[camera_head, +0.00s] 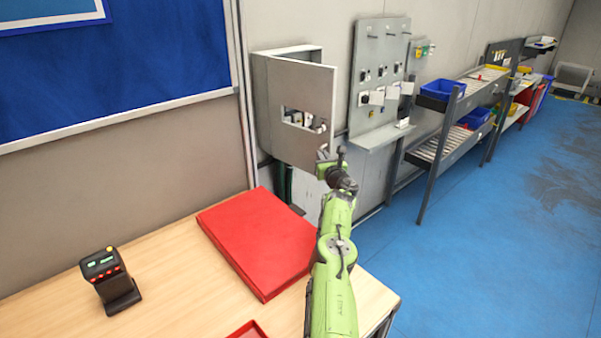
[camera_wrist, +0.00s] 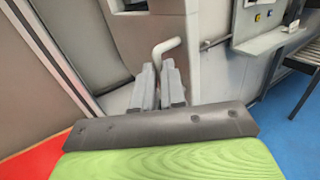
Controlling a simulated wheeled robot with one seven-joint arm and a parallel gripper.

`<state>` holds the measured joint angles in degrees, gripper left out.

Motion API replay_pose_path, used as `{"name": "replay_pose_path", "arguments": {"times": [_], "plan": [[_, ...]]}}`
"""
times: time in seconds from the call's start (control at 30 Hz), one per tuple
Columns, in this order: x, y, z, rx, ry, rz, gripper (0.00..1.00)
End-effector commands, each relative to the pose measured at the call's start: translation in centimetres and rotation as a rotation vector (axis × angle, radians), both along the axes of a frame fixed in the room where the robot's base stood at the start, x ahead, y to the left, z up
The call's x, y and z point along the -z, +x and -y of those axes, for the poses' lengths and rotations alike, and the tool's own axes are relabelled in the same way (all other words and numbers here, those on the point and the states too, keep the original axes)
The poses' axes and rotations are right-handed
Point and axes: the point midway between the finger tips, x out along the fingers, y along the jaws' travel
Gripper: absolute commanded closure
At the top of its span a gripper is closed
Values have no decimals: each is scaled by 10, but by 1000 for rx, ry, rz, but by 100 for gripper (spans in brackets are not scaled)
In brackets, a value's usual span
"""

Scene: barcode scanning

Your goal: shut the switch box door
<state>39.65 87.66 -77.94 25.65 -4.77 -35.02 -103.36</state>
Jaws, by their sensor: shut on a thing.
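The grey switch box (camera_head: 290,51) is mounted on the wall in the head view. Its door (camera_head: 290,85) stands partly open, its right edge swung out from the box; it has a cut-out window with switches showing through. My gripper (camera_head: 324,158) is at the lower right of the door. In the wrist view, the fingers of my gripper (camera_wrist: 160,82) are closed around a pale bent handle (camera_wrist: 166,47), which sticks up between them. The grey door panel (camera_wrist: 140,35) lies just beyond. The handle's lower part is hidden by the fingers.
A panel with switches (camera_head: 380,65) and a small shelf (camera_head: 378,137) is on the wall right of the box. A wooden table (camera_head: 180,290) holds a red case (camera_head: 258,240) and a black device (camera_head: 110,280). Racks (camera_head: 440,150) stand farther right; the blue floor (camera_head: 480,260) is open.

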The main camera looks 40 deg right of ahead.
Motion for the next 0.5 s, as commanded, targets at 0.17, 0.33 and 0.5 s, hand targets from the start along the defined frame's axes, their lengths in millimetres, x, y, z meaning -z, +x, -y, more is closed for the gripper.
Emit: {"name": "replay_pose_path", "arguments": {"times": [0.17,0.33,0.5], "plan": [[1,-7,9,14,3,-3,100],[1,-8,9,16,4,-5,100],[1,-8,9,16,4,-5,73]]}}
